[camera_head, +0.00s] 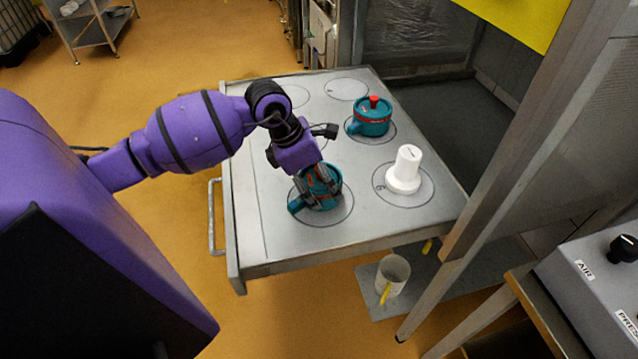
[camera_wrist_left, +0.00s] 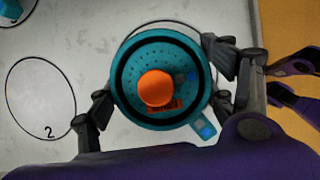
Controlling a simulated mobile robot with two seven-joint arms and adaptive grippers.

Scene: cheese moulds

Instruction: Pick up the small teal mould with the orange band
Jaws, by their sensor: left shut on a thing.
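A small teal mould (camera_head: 326,193) sits at the front circle of the steel table, partly hidden by my left gripper (camera_head: 317,184). In the left wrist view the mould (camera_wrist_left: 133,62) shows from above, with a dark ring, small holes, an orange knob and an orange-red patch. A teal handle or spout sticks out at its lower right there. The fingers of my left gripper (camera_wrist_left: 162,78) are shut on its sides. I cannot tell whether it touches the table. A second teal mould (camera_head: 371,127) with a red knob and red band stands farther back.
The steel table (camera_head: 268,170) has several drawn circles, two at the back empty. A white stepped cylinder (camera_head: 406,168) stands on the circle to the right. A metal post (camera_head: 520,150) rises beyond the right edge. A white cup (camera_head: 393,275) stands on the lower shelf.

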